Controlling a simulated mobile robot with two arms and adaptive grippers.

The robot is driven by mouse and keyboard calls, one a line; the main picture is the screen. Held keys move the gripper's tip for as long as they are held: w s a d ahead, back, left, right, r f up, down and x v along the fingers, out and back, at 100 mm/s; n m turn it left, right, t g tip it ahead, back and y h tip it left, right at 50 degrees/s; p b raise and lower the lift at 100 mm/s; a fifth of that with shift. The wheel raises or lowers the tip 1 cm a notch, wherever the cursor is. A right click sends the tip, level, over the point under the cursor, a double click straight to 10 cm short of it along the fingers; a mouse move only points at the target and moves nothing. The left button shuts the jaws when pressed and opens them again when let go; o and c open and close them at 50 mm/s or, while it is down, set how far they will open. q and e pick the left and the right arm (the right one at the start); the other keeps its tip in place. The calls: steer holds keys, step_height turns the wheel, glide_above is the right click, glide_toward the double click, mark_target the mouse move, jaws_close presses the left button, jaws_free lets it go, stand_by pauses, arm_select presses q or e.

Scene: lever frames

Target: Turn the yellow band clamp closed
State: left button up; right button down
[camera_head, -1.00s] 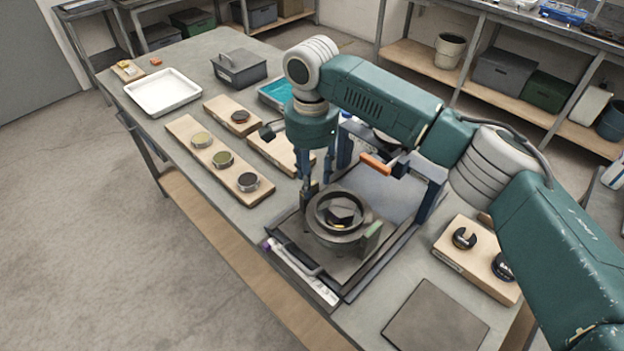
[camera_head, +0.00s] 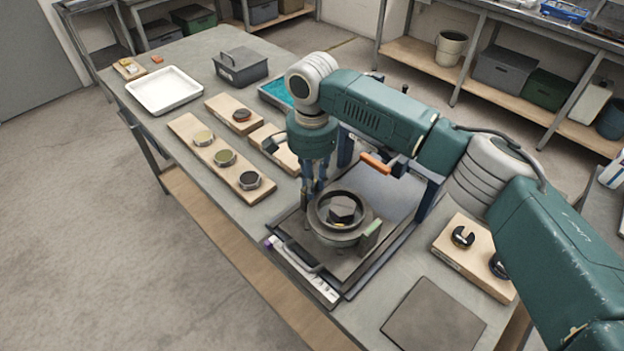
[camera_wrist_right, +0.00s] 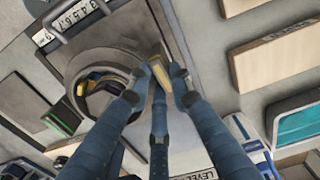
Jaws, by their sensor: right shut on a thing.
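The round clamp housing (camera_head: 338,232) sits on a dark plate in the fixture, with a dark, faceted part inside its ring. In the right wrist view, the ring (camera_wrist_right: 82,88) is at the left, with a yellow and dark part inside it. My right gripper (camera_head: 314,188) points down at the ring's left rim in the head view. Its fingers (camera_wrist_right: 160,78) are shut on a narrow yellowish lever (camera_wrist_right: 158,103) beside the ring, which I take to be the yellow band clamp's. The fingers hide part of this lever. My left gripper is in neither view.
The fixture has blue posts and an orange handle (camera_head: 375,163) behind the ring. A green block (camera_head: 370,235) stands right of the ring. Wooden boards with round parts (camera_head: 215,155) lie left; another board (camera_head: 480,255) lies right. A dark mat (camera_head: 433,318) lies in front.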

steer(key=n+p, duration=0.3)
steer(key=shift+r, duration=0.25)
steer(key=shift+f+n+p, duration=0.15)
steer(key=shift+n+p, duration=0.25)
steer(key=shift+p, duration=0.05)
steer(key=c, duration=1.5)
jaws_free()
steer(key=shift+c, duration=0.2)
steer(key=shift+f, duration=0.1)
steer(key=shift+d, duration=0.1)
